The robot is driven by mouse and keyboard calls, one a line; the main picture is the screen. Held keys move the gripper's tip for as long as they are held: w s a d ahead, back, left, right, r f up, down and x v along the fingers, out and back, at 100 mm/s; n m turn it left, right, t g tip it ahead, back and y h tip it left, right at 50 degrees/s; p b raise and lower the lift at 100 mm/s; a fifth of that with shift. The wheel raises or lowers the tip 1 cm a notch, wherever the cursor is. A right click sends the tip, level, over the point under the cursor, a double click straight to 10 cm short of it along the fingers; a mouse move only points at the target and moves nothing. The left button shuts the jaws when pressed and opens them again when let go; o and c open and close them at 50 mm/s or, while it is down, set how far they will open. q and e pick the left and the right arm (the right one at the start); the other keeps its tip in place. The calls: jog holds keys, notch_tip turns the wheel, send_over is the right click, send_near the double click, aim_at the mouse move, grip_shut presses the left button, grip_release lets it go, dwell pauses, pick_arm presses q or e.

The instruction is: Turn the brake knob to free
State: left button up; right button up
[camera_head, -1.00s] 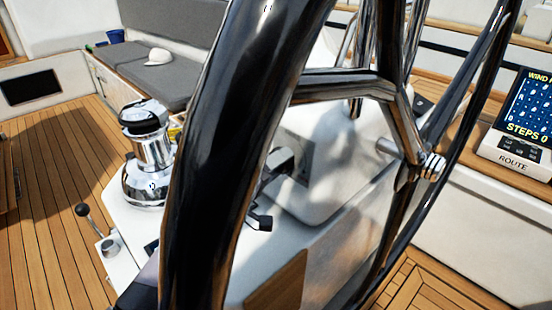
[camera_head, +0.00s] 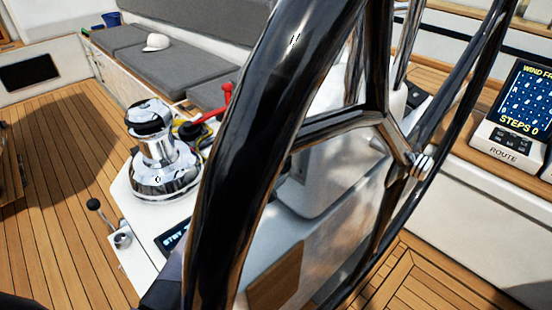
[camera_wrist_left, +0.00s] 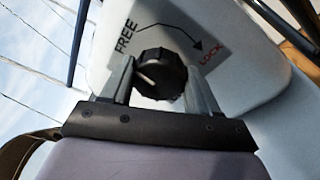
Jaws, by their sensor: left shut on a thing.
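The black brake knob (camera_wrist_left: 160,75) is in the middle of the left wrist view, on a grey label plate (camera_wrist_left: 178,28) marked FREE at the upper left and LOCK in red at the right. A faint light line shows on the upper left of the knob's face, on the FREE side. My left gripper (camera_wrist_left: 156,84) is shut on the knob, one finger on each side. In the head view the big black steering wheel (camera_head: 262,110) covers the middle, and the knob and left gripper do not show there. My right gripper is in neither view.
A chrome winch (camera_head: 160,165) and a small lever (camera_head: 105,222) stand left of the wheel. A display reading STEPS 0 (camera_head: 525,100) is at the right. The wooden deck (camera_head: 60,190) at the left is clear.

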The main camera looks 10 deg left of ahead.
pick_arm(q)
jog(key=shift+n+p, duration=0.3)
jog(key=shift+n, duration=0.2)
jog(key=o, duration=1)
jog(key=shift+o, duration=0.2)
jog(key=v, duration=0.7)
jog(key=shift+s+a, duration=0.1)
jog(key=shift+s, duration=0.05)
